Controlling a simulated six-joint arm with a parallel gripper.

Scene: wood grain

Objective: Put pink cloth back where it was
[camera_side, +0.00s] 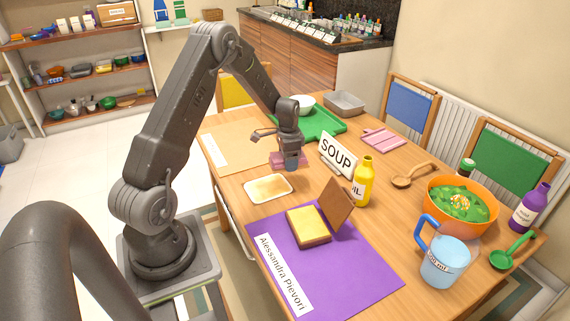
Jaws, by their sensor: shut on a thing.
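My gripper (291,164) is over the middle of the table, just behind a white board with a browned top.
A white SOUP sign (337,154) and a yellow bottle (363,181) stand right of my gripper. A green tray (322,125) lies behind it. In front are the browned board (268,187) and a purple mat (368,262). An orange bowl (460,208) stands right.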

